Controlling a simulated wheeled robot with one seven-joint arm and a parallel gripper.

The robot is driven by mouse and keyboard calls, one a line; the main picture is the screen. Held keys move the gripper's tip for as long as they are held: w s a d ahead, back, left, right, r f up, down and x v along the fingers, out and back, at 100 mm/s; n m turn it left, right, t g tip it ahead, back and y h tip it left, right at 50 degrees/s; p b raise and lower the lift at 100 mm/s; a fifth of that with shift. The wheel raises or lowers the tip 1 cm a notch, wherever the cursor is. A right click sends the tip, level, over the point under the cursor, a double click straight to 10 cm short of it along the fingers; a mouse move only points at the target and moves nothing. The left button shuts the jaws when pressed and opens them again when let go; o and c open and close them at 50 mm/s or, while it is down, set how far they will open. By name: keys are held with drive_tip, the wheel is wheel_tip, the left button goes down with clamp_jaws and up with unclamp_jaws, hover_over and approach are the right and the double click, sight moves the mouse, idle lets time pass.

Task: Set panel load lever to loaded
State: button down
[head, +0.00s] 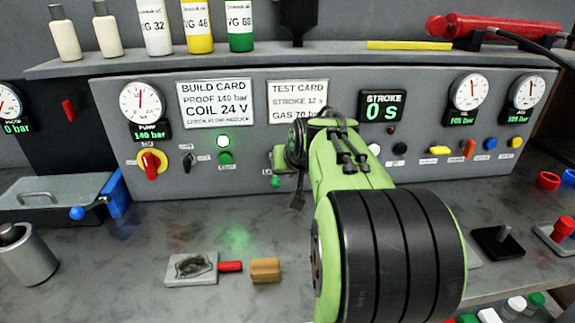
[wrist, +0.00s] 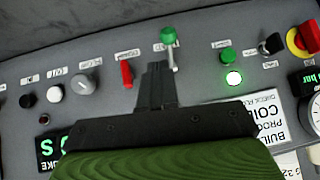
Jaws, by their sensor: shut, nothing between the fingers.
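A lever with a green knob (wrist: 169,36) and a short metal stem stands out from the grey panel in the wrist view. Its green knob also shows low on the panel in the head view (head: 275,181). Its label is too small to read, so I cannot tell which setting it marks. My gripper (wrist: 158,68) is shut and empty, with its fingertips right beside the lever's stem; I cannot tell whether they touch it. In the head view my green arm hides the gripper and part of the panel. A red lever (wrist: 126,74) is left of the fingers in the wrist view.
Beside the lever are a lit lamp (wrist: 234,78), a green button (wrist: 226,55), a black switch (wrist: 271,43) and a red-yellow rotary knob (head: 151,164). A shelf (head: 330,60) with bottles overhangs the panel. A grey plate (head: 192,268) and wooden block (head: 265,269) lie on the bench.

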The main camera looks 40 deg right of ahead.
drive_tip(key=v, duration=0.4)
drive_tip(key=shift+s+a+f+p, duration=0.1)
drive_tip(key=shift+s+a+p, duration=0.2)
drive_tip(key=shift+s+a, duration=0.15)
